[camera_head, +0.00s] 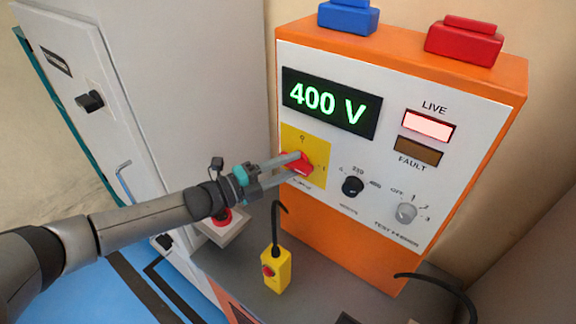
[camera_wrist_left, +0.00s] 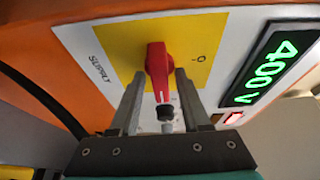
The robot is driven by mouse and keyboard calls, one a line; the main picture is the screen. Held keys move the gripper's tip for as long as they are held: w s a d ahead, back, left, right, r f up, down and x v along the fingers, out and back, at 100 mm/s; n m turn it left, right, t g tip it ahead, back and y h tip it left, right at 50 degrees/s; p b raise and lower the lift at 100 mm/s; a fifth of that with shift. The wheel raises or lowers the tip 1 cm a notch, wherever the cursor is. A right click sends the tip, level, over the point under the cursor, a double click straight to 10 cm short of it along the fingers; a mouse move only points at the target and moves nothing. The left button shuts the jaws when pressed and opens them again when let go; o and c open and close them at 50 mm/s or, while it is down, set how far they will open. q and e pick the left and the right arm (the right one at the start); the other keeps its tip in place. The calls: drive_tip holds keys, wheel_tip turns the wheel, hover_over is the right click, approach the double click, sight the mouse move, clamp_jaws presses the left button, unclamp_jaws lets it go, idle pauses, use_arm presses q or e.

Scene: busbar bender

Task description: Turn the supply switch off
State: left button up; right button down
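The supply switch is a red handle (camera_head: 302,168) on a yellow plate (camera_head: 318,148) on the front of the orange and white test unit. Its long axis lies toward the "1" mark, across from the "0" at the plate's top. In the left wrist view the red handle (camera_wrist_left: 158,68) has a white mark at its near end. My left gripper (camera_head: 292,168) has its two fingers on either side of the handle. They stand apart, with a small gap visible in the left wrist view (camera_wrist_left: 160,82). My right gripper is not in view.
The display (camera_head: 331,102) reads 400 V in green. The LIVE lamp (camera_head: 429,126) is lit and the FAULT lamp (camera_head: 418,151) is dark. A black knob (camera_head: 353,186) and a grey knob (camera_head: 405,213) sit right of the switch. A yellow pendant (camera_head: 277,270) stands below.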

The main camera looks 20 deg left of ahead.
use_arm(q)
clamp_jaws()
